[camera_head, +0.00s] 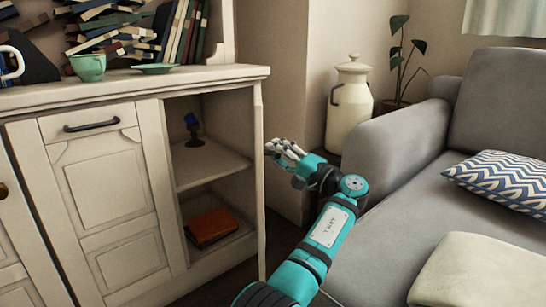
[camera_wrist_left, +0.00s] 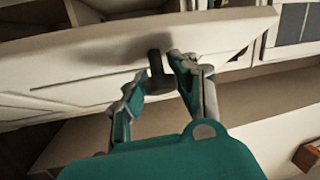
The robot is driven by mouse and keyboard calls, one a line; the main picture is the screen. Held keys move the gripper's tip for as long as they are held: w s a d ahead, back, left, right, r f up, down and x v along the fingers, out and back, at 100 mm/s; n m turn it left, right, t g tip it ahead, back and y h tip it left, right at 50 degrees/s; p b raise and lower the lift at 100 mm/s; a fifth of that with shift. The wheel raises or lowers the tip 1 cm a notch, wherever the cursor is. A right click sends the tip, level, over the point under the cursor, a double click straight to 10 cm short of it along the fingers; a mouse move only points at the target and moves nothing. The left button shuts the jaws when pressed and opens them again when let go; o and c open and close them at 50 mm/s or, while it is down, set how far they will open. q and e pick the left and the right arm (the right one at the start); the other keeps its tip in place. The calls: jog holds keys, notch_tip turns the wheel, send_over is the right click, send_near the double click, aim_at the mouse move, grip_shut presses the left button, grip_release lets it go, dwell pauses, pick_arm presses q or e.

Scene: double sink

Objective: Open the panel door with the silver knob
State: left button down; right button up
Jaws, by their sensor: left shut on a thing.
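The panel door (camera_head: 261,180) stands swung open at the right end of the white cabinet, seen nearly edge-on in the head view. The open compartment behind it shows. In the left wrist view the door (camera_wrist_left: 90,68) is a pale panel with a small knob (camera_wrist_left: 156,64), which looks dark in the shade. My left gripper (camera_head: 283,150) is at the door's outer face. In the left wrist view its two fingers (camera_wrist_left: 158,80) are closed around the knob. The knob is hidden in the head view. My right gripper is in neither view.
The compartment has a shelf (camera_head: 212,166) with a small blue object (camera_head: 193,130) and a brown book (camera_head: 211,227) below. A grey sofa (camera_head: 400,150) stands close on the right. A cream milk can (camera_head: 350,105) stands behind my arm.

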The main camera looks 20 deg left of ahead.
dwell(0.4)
pick_arm(q)
jog(key=c, duration=1)
grip_release()
jog(key=shift+o, duration=0.2)
jog(key=v, duration=0.7)
jog(key=shift+d, duration=0.25)
jog(key=shift+f, duration=0.1)
jog(key=shift+c, duration=0.4)
